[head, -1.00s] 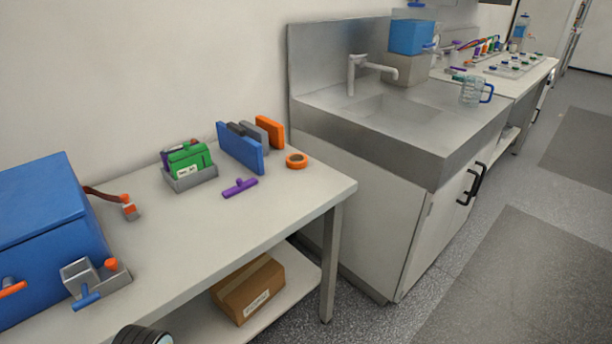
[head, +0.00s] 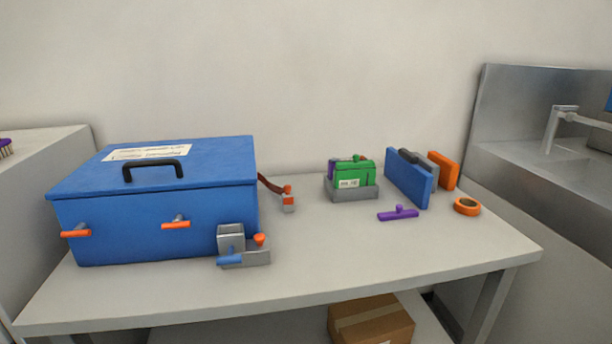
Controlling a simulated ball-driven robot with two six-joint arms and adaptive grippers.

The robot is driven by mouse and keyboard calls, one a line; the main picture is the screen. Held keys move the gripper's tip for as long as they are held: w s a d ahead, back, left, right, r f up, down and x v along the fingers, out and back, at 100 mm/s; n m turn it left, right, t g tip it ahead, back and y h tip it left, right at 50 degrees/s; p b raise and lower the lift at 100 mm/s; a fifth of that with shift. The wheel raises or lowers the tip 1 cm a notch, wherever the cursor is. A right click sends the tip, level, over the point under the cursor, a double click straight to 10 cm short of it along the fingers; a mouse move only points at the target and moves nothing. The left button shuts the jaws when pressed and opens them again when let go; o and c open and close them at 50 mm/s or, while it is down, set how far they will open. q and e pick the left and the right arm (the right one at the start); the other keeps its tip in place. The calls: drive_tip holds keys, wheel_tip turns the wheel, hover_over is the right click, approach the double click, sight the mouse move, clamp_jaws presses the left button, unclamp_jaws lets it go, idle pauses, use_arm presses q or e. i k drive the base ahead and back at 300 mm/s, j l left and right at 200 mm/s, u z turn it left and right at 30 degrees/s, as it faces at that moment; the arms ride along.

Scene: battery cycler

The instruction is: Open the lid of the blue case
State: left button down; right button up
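The blue case (head: 120,232) stands on the left part of the white table in the head view. Its lid (head: 220,160) is shut and carries a black handle (head: 153,164) and a white label (head: 147,153). Two orange-tipped latches, a left one (head: 75,233) and a right one (head: 176,224), are on the front face. The inside of the case is hidden. Neither of my grippers is in view.
A grey fixture (head: 257,254) with a blue lever stands at the case's front right corner. Right of it are a green battery pack (head: 355,174) in a grey tray, a purple tool (head: 398,213), blue panel (head: 407,178) and orange tape roll (head: 467,206). The table's front middle is clear.

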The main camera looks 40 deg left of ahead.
sight(201, 163)
drive_tip(key=u, duration=1.95)
